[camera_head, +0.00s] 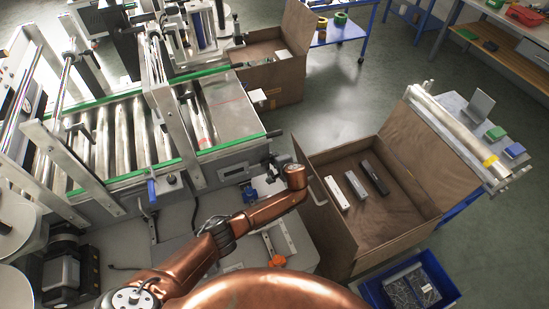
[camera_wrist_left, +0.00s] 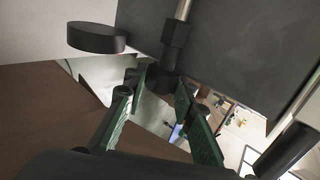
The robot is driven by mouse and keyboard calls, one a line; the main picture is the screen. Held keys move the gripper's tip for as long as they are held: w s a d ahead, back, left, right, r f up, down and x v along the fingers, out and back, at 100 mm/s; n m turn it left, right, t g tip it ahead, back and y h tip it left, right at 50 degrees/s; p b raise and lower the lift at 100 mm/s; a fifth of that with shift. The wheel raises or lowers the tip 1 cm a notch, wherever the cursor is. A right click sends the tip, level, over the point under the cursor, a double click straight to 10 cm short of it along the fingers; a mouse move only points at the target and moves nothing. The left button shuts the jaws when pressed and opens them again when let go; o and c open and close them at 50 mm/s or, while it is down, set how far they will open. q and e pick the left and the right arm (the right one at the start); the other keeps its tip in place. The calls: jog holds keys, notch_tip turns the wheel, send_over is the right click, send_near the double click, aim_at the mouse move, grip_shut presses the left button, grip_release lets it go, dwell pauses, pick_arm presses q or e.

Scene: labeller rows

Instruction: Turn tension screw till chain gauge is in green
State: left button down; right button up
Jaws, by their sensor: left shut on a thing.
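My left gripper (camera_head: 272,168) is at the end of the copper arm, beside the front right corner of the conveyor machine, and is small and partly hidden there. In the left wrist view its green-padded fingers (camera_wrist_left: 160,88) close around the lower end of a dark hex-shaped screw head (camera_wrist_left: 176,40) on a metal rod, which looks like the tension screw. A black round knob (camera_wrist_left: 97,37) is left of it, apart from the fingers. I cannot make out the chain gauge or its reading in either view. My right gripper is not in view.
The conveyor (camera_head: 120,135) with green side rails is at left. An open cardboard box (camera_head: 340,236) with several small bars stands right of my wrist, close to it. A blue crate (camera_head: 446,288) is at bottom right. An orange knob (camera_head: 275,262) sits below my forearm.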

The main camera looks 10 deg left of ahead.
pick_arm(q)
jog(key=shift+g+h+p, duration=0.4)
jog(key=shift+g+p, duration=0.2)
jog(key=shift+p, duration=0.05)
jog(key=c, duration=1.6)
grip_release()
jog(key=v, duration=1.2)
